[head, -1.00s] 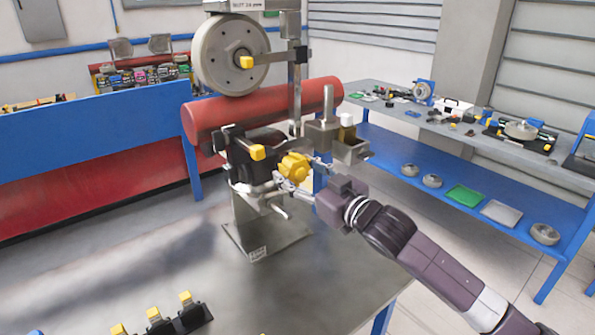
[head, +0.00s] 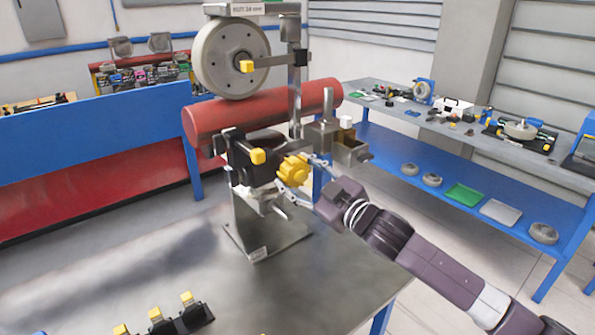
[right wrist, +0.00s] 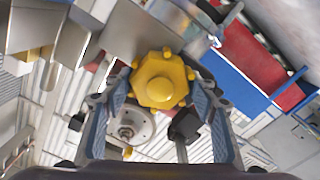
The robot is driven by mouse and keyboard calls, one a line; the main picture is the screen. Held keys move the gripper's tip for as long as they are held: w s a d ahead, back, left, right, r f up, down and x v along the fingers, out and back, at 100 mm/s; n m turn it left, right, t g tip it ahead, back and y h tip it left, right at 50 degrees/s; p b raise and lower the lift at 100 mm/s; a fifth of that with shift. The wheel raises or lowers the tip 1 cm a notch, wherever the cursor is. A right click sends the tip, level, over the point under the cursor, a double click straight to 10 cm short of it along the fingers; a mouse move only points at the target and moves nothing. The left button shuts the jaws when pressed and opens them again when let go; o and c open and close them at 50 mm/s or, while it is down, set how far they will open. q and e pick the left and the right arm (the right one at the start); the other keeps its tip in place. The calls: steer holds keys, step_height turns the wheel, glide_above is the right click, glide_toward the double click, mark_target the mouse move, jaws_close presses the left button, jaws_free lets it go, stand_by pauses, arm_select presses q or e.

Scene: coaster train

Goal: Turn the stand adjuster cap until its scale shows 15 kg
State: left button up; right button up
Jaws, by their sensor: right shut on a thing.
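The yellow lobed adjuster cap (head: 293,170) sits on the front of the metal stand (head: 240,212), below the red cylinder. My right gripper (head: 300,181) is shut on the cap, with its fingers on either side of it. In the right wrist view the cap (right wrist: 160,80) shows face-on between the two fingertips (right wrist: 162,88). No scale reading can be made out in either view. My left gripper is not in view.
A red cylinder (head: 255,108) and a grey wheel (head: 231,57) are above the cap. A small metal box (head: 350,152) is close on the right. Yellow-topped black parts (head: 187,310) lie at the front of the table. The table's middle is clear.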

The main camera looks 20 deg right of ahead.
steer(key=n+p, duration=0.1)
steer(key=n, duration=0.3)
steer(key=shift+n+p, duration=0.35)
steer(key=shift+n, duration=1.25)
steer(key=o, duration=1.2)
steer(key=shift+a, duration=0.1)
steer(key=shift+c, duration=0.2)
steer(key=v, duration=1.2)
